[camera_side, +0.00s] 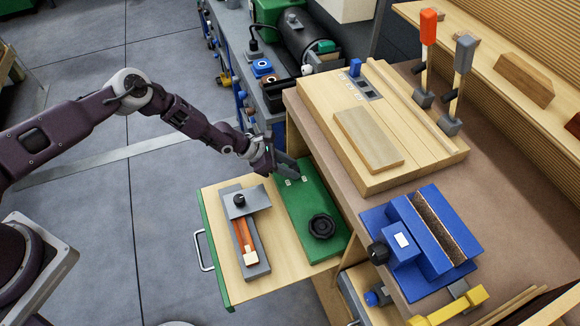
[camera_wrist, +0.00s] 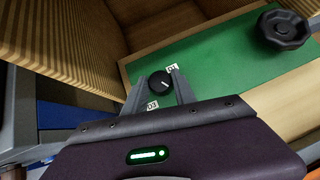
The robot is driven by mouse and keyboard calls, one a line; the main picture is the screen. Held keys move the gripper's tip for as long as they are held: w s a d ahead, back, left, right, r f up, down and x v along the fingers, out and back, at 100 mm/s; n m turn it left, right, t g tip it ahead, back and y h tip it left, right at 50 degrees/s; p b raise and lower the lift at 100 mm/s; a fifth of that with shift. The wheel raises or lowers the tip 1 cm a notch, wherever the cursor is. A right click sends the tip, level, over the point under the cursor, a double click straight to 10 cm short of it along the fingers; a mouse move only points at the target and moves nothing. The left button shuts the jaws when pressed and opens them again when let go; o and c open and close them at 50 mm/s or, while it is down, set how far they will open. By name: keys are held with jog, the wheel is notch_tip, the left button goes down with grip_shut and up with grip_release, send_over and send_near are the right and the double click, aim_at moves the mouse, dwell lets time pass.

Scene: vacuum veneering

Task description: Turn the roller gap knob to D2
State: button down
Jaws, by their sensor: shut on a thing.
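The roller gap knob (camera_wrist: 161,82), small, round and black with a short white pointer line, sits on the green panel (camera_wrist: 222,58). My gripper (camera_wrist: 158,77) is shut on it, with one grey finger on each side. The pointer line seems to slant to the lower right in the wrist view. A white label reading D1 (camera_wrist: 172,68) is above right of the knob, and one that looks like D3 (camera_wrist: 152,105) is below it. No D2 label can be made out. In the side view, my gripper (camera_side: 284,166) hides the knob at the panel's far end.
A larger black star knob (camera_side: 321,226) stands on the same green panel. Beside it, a grey tool with an orange strip (camera_side: 245,232) lies on the pulled-out wooden board (camera_side: 215,215). The wooden workbench edge rises close to my gripper's right; a blue clamp block (camera_side: 425,240) sits on the bench.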

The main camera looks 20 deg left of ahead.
jog(key=shift+s+d+f, duration=0.15)
jog(key=shift+s+d, duration=0.05)
jog(key=shift+s, duration=0.05)
jog(key=shift+s+f+n+y, duration=0.15)
jog(key=shift+n+y, duration=0.15)
jog(key=shift+n, duration=0.2)
jog(key=shift+a+t, duration=0.1)
jog(key=shift+t, duration=0.3)
jog(key=c, duration=1)
grip_release()
jog(key=shift+w+r, duration=0.2)
jog(key=shift+a+r, duration=0.1)
